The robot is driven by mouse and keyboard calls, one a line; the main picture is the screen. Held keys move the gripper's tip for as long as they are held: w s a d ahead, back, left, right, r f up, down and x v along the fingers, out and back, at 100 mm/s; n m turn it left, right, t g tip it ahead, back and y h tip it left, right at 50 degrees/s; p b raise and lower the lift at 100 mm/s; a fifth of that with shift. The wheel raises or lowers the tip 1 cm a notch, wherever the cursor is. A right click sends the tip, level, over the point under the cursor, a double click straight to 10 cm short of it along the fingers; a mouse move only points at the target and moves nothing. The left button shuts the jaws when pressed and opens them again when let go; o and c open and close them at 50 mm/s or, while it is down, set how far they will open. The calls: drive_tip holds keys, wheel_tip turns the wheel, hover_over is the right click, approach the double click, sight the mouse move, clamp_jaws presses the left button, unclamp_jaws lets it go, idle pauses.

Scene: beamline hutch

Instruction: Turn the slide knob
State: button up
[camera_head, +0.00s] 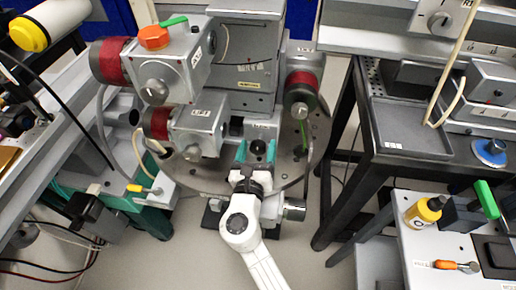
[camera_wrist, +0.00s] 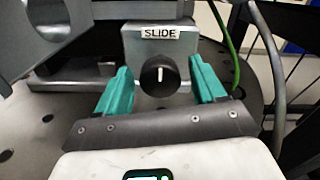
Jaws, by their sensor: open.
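The slide knob (camera_wrist: 159,76) is a round black knob with a white pointer line standing about upright. It sits on the front of a grey box (camera_wrist: 190,48) labelled "SLIDE" in the wrist view. My gripper (camera_wrist: 160,88) is open, its two teal fingers spread to the left and right of the knob with gaps on both sides. I cannot tell whether the fingertips reach level with the knob's face. In the head view my gripper (camera_head: 256,151) is in front of the small box below the grey column; the knob there is too small to make out clearly.
The box stands on a round perforated plate (camera_head: 205,177). Grey units with knobs (camera_head: 197,131) stand close on the left, and a red-banded cylinder (camera_head: 301,91) on the right. A green cable (camera_wrist: 226,45) runs right of the box. A black-framed bench (camera_head: 349,190) stands farther right.

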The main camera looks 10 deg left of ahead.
drive_tip(key=shift+w, duration=0.35)
drive_tip(key=shift+c, duration=0.2)
drive_tip(key=c, duration=1)
drive_tip(key=shift+f+m+b, duration=0.1)
drive_tip(key=shift+m+b, duration=0.2)
drive_tip(key=shift+b, duration=0.05)
